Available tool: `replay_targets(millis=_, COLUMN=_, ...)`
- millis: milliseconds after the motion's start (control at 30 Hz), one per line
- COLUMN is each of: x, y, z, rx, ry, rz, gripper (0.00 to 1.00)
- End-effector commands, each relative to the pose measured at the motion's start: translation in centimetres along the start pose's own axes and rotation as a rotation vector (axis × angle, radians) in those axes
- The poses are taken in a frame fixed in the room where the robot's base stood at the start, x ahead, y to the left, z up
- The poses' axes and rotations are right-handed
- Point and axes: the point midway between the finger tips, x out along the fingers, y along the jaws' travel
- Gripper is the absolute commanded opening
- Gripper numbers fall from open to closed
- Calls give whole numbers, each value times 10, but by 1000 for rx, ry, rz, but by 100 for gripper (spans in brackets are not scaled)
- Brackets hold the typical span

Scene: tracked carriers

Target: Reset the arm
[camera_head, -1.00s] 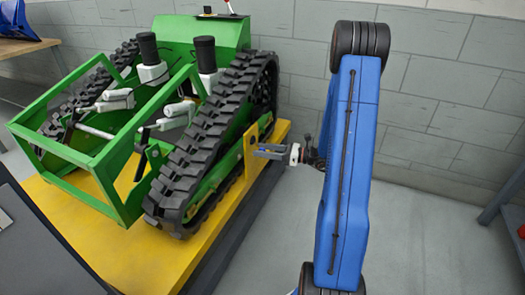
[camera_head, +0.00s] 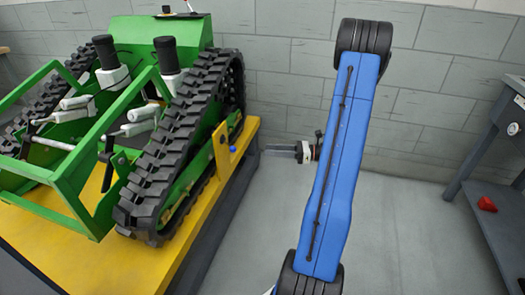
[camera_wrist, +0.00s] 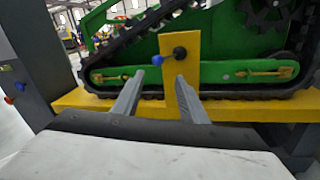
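My blue arm (camera_head: 340,165) stands upright in the head view, and my gripper (camera_head: 268,147) sticks out to its left, seen small and edge-on. In the wrist view my gripper (camera_wrist: 160,78) is open, its two grey fingers apart with nothing between them. The green tracked carrier (camera_head: 185,150) stands to the left on a yellow platform (camera_head: 150,255). Its yellow bracket (camera_wrist: 181,85) with a small blue-tipped lever (camera_wrist: 158,60) is beyond the fingertips, with a gap between in the head view.
A grey workbench (camera_head: 488,150) stands at the right, with a red object (camera_head: 487,204) on its lower shelf. A grey block wall (camera_head: 300,60) runs behind. The floor (camera_head: 400,225) between platform and bench is clear. A grey post (camera_wrist: 35,60) stands left in the wrist view.

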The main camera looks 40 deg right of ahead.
Motion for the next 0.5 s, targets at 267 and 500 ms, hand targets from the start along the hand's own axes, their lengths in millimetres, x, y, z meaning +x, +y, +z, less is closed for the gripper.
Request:
replay_targets(millis=267, x=-12, y=0, z=0, rx=0, ry=0, rz=-1, gripper=39)
replay_targets(millis=500, x=-12, y=0, z=0, rx=0, ry=0, rz=-1, gripper=39)
